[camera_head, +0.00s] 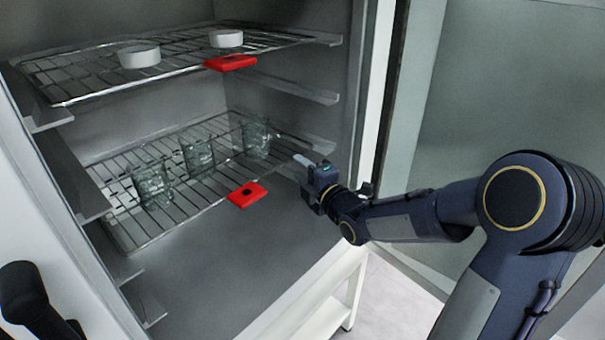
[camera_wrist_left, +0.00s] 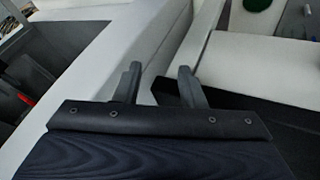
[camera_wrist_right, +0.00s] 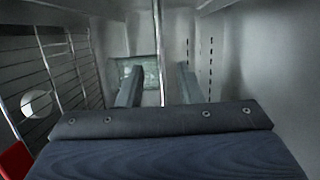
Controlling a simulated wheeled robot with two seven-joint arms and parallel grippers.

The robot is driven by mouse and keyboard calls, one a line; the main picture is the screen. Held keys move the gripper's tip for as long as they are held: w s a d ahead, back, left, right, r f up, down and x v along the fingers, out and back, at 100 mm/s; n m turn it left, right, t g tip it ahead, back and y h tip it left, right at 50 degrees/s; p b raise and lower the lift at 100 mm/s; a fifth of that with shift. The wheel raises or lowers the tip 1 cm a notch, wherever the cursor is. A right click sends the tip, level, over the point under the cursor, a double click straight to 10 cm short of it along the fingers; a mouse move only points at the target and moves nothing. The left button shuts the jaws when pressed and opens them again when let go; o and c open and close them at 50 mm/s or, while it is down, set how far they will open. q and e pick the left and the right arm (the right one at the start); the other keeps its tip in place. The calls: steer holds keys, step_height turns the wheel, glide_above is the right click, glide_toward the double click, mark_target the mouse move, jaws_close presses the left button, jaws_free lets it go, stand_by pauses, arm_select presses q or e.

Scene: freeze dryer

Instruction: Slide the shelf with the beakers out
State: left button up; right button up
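The lower wire shelf (camera_head: 122,226) holds three clear glass beakers (camera_head: 198,151) and has a red tab (camera_head: 247,194) on its front edge. My right gripper (camera_head: 302,161) is in front of this shelf's right end, near the rightmost beaker. In the right wrist view the right gripper (camera_wrist_right: 158,85) is open, with a thin metal bar, seemingly the shelf edge, upright between its fingers. A glass beaker (camera_wrist_right: 130,72) shows beyond them. I cannot tell contact. My left gripper (camera_wrist_left: 160,85) is open and empty beside pale cabinet surfaces.
An upper wire shelf (camera_head: 75,86) carries two white round dishes (camera_head: 139,56) and has its own red tab (camera_head: 230,62). The open door (camera_head: 512,95) stands to the right. The chamber floor (camera_head: 215,265) below the lower shelf is clear.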

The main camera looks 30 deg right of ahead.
mark_target(291, 161)
steer(key=shift+w, duration=0.1)
steer(key=w, duration=0.5)
steer(key=w+a, duration=0.1)
steer(key=w, duration=0.1)
steer(key=shift+w, duration=0.3)
jaws_close()
